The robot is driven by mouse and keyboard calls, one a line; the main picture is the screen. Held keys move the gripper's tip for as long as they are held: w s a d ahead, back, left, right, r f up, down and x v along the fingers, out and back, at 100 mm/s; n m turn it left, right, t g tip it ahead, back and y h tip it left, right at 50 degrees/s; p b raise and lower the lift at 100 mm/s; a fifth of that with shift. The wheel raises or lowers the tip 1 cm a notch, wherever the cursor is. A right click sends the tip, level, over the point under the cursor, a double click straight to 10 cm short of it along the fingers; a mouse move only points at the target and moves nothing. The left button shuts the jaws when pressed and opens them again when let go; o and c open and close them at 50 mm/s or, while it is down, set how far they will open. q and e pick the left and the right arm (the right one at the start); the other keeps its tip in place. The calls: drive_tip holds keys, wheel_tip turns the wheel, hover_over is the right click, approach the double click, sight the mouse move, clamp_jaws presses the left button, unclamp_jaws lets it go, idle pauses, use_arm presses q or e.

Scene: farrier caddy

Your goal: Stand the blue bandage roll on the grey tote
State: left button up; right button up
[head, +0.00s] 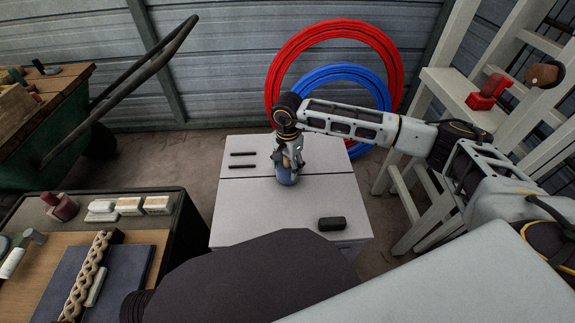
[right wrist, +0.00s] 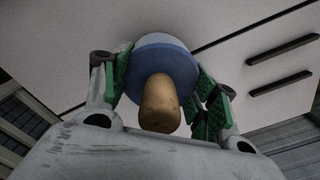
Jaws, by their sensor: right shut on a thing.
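The grey tote (head: 237,208) stands on the floor in the middle of the head view, with a flat pale lid. My right gripper (head: 288,163) points down over the lid and is shut on the blue bandage roll (head: 287,178). In the right wrist view the roll (right wrist: 160,55) sits between the green finger pads of the gripper (right wrist: 163,88). A tan rounded piece (right wrist: 160,103) sticks out of its middle toward the camera. The roll looks upright, at or just above the lid; whether it touches cannot be told. My left gripper is out of view.
A dark block (head: 332,224) lies on the tote's near right part, and two dark bars (head: 242,167) mark its left part. A cluttered bench (head: 150,240) is at left. A white ladder (head: 440,85) holds a red item (head: 488,92) at right. Red and blue hoses hang behind.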

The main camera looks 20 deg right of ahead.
idle(0.3)
drive_tip(key=shift+f+b, duration=0.35)
drive_tip(key=shift+f, duration=0.1)
idle(0.8)
drive_tip(key=o, duration=1.7)
drive_tip(key=shift+r, duration=6)
